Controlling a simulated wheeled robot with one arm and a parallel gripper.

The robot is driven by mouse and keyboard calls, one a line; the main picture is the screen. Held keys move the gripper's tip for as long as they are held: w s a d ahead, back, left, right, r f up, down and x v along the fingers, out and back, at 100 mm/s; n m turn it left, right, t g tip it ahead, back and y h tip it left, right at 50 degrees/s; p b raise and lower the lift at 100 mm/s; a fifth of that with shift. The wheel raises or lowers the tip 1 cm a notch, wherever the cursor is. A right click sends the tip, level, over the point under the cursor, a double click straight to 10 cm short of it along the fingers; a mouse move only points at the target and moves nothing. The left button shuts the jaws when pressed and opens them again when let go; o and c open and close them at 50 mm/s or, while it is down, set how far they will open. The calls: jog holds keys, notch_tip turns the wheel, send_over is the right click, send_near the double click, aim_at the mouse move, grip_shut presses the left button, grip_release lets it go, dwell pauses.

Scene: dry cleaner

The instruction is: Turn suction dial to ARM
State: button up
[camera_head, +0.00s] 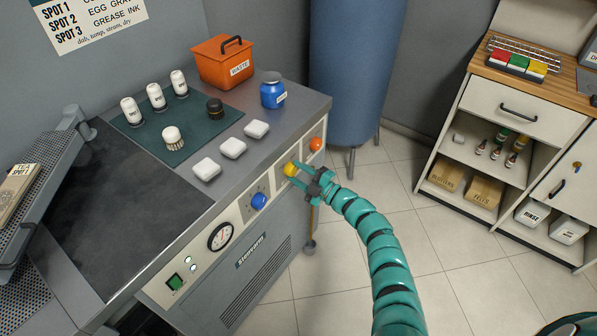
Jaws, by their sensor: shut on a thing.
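The machine's front panel (184,257) carries a row of controls. A blue dial (259,201) with marks around it sits mid-panel. A yellow knob (290,169) is right of it, and an orange knob (316,144) is at the right end. My gripper (299,176) reaches in from the right with its jaws shut on the yellow knob, one finger on either side. The markings are too small to read, so I cannot tell which control is the suction dial or which way the yellow knob points.
A round gauge (221,236) and a green switch (175,281) are farther left. White pads (233,148), bottles (156,97), a blue jar (273,93) and an orange waste bin (223,63) stand above. A shelf unit (503,102) is at right; tiled floor lies between.

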dwell(0.3)
jog(key=o, duration=1)
jog(key=b+v, duration=0.2)
jog(key=v, duration=1.5)
jog(key=shift+s+d, duration=0.1)
jog(key=shift+d, duration=0.1)
